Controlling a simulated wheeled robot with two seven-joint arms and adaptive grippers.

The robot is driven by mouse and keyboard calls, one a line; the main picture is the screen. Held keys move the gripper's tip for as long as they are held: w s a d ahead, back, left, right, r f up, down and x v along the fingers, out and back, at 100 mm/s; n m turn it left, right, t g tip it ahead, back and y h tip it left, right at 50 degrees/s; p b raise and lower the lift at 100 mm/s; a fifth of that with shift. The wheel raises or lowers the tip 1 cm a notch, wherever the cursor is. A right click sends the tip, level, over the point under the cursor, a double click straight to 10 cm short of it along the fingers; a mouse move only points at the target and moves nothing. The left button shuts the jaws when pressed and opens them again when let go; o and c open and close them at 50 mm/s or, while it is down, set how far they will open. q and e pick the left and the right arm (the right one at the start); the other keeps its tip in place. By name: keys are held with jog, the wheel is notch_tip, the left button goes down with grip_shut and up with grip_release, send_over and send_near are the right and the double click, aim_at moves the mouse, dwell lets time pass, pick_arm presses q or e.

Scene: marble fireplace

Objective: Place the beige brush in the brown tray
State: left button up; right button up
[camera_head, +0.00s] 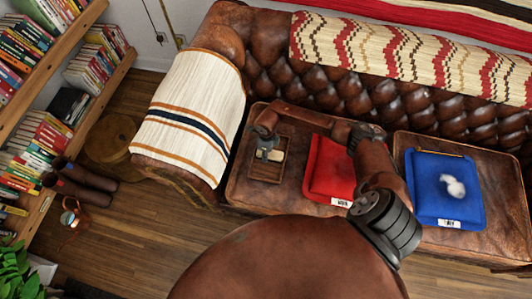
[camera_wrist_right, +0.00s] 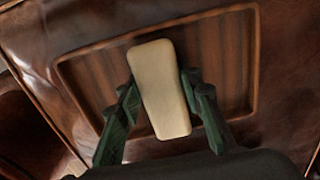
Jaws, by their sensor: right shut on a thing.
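The beige brush (camera_wrist_right: 160,88) is a pale, rounded block between the two fingers of my right gripper (camera_wrist_right: 157,92) in the wrist view. The gripper is shut on it. The brown tray (camera_wrist_right: 222,60) is a shallow wooden rectangle with a raised rim, below the brush. In the head view my right gripper (camera_head: 268,150) is over the brown tray (camera_head: 264,172), with the brush (camera_head: 277,156) at its tip, within the tray's outline. I cannot tell whether the brush touches the tray floor. My left gripper is not in view.
The tray lies on a brown leather sofa (camera_head: 240,190). A striped blanket (camera_head: 190,110) covers the left armrest.

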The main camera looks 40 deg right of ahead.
jog(key=shift+f, duration=0.1)
jog(key=o, duration=0.7)
jog(key=shift+c, duration=0.2)
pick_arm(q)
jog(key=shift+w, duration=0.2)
pick_arm(e)
jog(key=o, duration=0.4)
jog(key=shift+o, duration=0.2)
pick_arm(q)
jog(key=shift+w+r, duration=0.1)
pick_arm(e)
notch_tip(320, 180, up, 6)
jog(key=shift+r+p, duration=0.25)
jog(key=shift+p, duration=0.7)
notch_tip(320, 180, up, 4)
jog(key=shift+r+p, duration=0.15)
jog(key=shift+p, duration=0.4)
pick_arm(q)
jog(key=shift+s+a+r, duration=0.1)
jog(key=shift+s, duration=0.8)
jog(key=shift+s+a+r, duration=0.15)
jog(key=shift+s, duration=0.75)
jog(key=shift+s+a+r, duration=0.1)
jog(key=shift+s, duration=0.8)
pick_arm(e)
jog(key=shift+r, duration=0.75)
